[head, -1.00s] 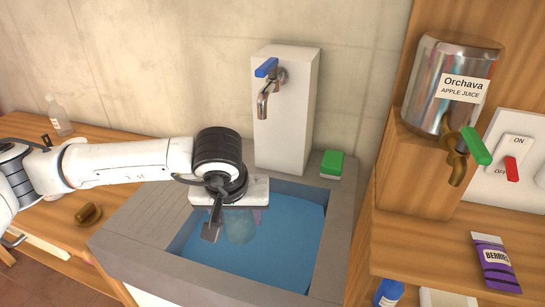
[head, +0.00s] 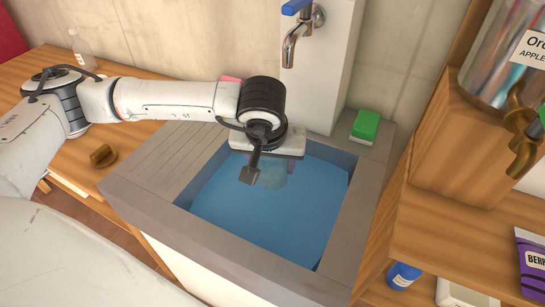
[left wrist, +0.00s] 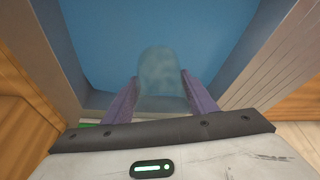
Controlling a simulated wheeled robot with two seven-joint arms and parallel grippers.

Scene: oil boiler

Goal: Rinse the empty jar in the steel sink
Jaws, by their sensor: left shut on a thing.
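The jar (head: 273,178) is clear, and in the head view most of it is hidden behind my left wrist. In the left wrist view the jar (left wrist: 161,70) stands out pale against blue, between two purple fingers. My left gripper (left wrist: 160,88) is shut on it. In the head view my left gripper (head: 263,170) is over the back part of the sink (head: 155,205), which has a grey rim and is filled with blue. I cannot tell how deep the jar sits in the blue. My right gripper is not in view.
A tap (head: 296,42) with a blue handle is on the white post behind the sink. A green sponge (head: 366,125) lies on the back right rim. A wooden shelf unit (head: 440,225) stands close on the right, with a juice dispenser (head: 505,70). A bottle (head: 82,48) stands back left.

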